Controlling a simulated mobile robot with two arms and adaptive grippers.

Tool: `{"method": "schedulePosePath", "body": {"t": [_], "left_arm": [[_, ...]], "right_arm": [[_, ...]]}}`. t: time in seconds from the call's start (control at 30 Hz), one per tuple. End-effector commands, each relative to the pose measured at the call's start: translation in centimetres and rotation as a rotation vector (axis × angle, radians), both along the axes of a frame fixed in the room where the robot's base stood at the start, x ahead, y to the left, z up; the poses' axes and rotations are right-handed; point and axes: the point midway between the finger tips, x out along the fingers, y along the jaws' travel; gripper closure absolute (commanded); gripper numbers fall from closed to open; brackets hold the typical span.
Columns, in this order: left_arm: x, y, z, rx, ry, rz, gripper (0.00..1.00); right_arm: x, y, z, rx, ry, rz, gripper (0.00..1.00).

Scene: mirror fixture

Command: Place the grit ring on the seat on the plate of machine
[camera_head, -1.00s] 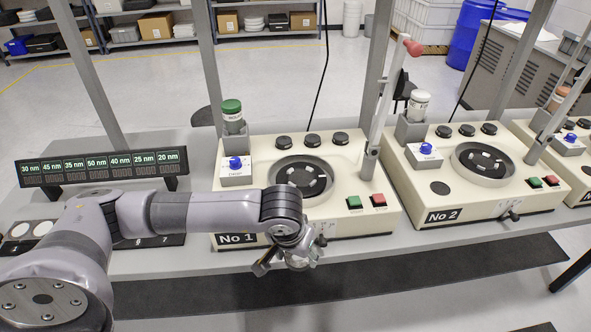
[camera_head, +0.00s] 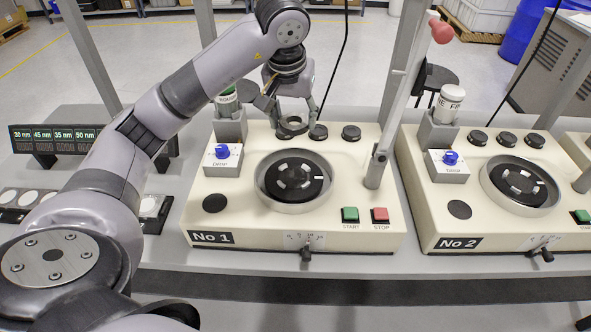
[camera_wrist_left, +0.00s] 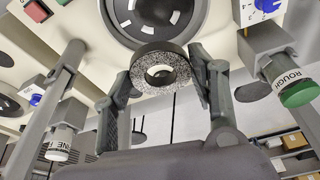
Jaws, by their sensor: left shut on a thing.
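My left gripper (camera_head: 291,118) is shut on the grit ring (camera_wrist_left: 160,72), a dark ring with a speckled grey face and an open centre. In the head view the ring (camera_head: 292,126) is at the back edge of machine No 1, behind its plate. The plate (camera_head: 293,178) is a dark disc with several light patches, inside a round metal rim; no ring lies on it. The plate also shows at the top of the left wrist view (camera_wrist_left: 145,15), apart from the ring. I cannot make out the seat clearly. My right gripper is not in view.
Two black round pieces (camera_head: 318,132) (camera_head: 351,132) sit right of the ring. A tall lever with a red knob (camera_head: 440,31) rises at the machine's right. Machine No 2 (camera_head: 455,210) is farther right.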

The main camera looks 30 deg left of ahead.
Motion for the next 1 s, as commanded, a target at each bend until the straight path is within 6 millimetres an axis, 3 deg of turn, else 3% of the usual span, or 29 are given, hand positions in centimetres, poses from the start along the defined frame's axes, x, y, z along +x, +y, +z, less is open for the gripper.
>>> {"method": "schedulePosePath", "body": {"t": [0.03, 0.4, 0.83, 1.0], "left_arm": [[-0.1, -0.1, -1.6, -0.003, 0.004, 0.0, 0.86], [-0.1, 0.0, -10.1, 0.0, 0.002, 0.001, 0.86], [0.0, 0.0, -14.9, -0.001, -0.001, 0.002, 0.86], [0.0, 0.0, -15.3, 0.0, -0.004, 0.001, 0.86]], "right_arm": [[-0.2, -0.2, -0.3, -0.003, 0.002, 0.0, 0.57], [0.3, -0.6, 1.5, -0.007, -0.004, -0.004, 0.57], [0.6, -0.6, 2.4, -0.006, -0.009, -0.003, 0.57], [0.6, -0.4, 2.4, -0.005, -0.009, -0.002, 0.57]]}}
